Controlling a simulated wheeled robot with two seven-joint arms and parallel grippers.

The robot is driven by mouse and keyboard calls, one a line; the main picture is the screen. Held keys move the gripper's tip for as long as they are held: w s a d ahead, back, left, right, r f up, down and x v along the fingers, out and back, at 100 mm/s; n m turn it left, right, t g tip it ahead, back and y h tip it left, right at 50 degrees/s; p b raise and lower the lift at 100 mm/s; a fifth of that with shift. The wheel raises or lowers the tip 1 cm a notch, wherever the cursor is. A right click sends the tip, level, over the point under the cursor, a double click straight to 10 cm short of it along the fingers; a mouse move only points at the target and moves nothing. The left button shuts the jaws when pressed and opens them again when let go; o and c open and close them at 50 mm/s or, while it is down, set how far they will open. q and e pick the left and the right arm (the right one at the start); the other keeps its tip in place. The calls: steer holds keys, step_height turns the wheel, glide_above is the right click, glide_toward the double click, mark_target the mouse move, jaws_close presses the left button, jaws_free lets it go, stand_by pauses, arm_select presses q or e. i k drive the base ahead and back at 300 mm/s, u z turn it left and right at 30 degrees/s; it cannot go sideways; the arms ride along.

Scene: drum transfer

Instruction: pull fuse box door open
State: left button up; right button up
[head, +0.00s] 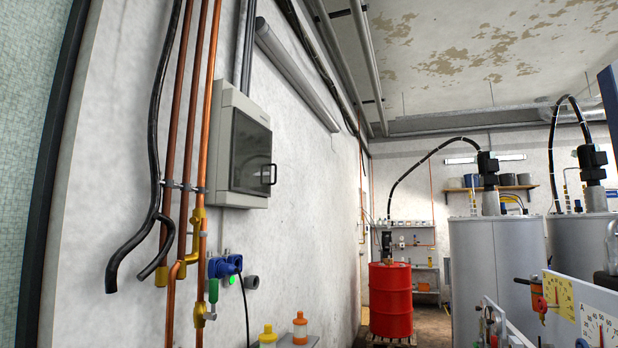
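The fuse box (228,140) is a light grey cabinet fixed to the left wall in the head view. Its door (249,155) has a dark window and appears closed.
Copper pipes and a black hose (154,150) run down the wall left of the box. A red drum (390,300) and large grey tanks (488,265) stand right.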

mark_target(252, 164)
steer(key=z, duration=0.4)
steer(key=i, duration=3.55)
steer(key=z, duration=0.65)
steer(key=i, duration=1.1)
steer(key=u, duration=3.75)
